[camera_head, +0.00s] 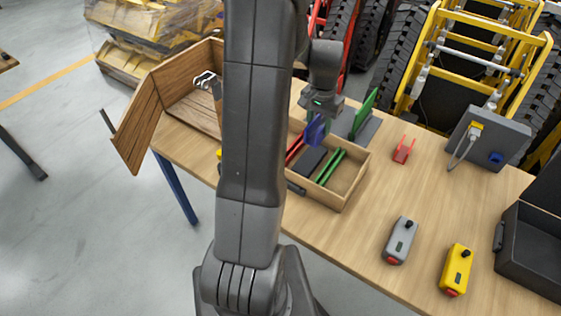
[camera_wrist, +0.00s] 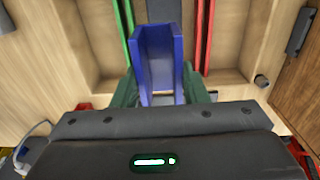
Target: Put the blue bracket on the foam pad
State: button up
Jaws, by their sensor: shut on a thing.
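The blue bracket (camera_head: 315,131) is a U-shaped channel. My gripper (camera_head: 318,117) is shut on it and holds it over an open wooden drawer (camera_head: 345,191). In the wrist view the bracket (camera_wrist: 158,60) sits upright between the green fingers of my gripper (camera_wrist: 160,92). A dark grey flat pad (camera_head: 307,161), which looks like the foam pad, lies in the drawer between red and green rods. In the wrist view the pad (camera_wrist: 161,9) shows behind the bracket, which hides most of it. The bracket appears apart from the pad.
Red rods (camera_head: 294,148) and green rods (camera_head: 331,167) lie in the drawer. A green panel (camera_head: 364,114) stands behind it on a dark plate. A red bracket (camera_head: 403,150), a grey handset (camera_head: 399,241) and a yellow handset (camera_head: 456,269) are on the table. An open wooden box (camera_head: 137,125) is at left.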

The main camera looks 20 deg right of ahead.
aim_at(313, 134)
jog(key=shift+w+a+f, duration=0.2)
jog(key=shift+a+f, duration=0.3)
jog(key=shift+a, duration=0.2)
notch_tip(313, 134, down, 4)
jog(key=shift+d+f+p, duration=0.15)
jog(key=shift+p, duration=0.15)
jog(key=shift+f, duration=2.2)
jog(key=shift+f, duration=0.25)
jog(key=o, duration=1.2)
jog(key=shift+r, duration=0.1)
notch_tip(313, 134, up, 12)
jog(key=shift+r, duration=0.15)
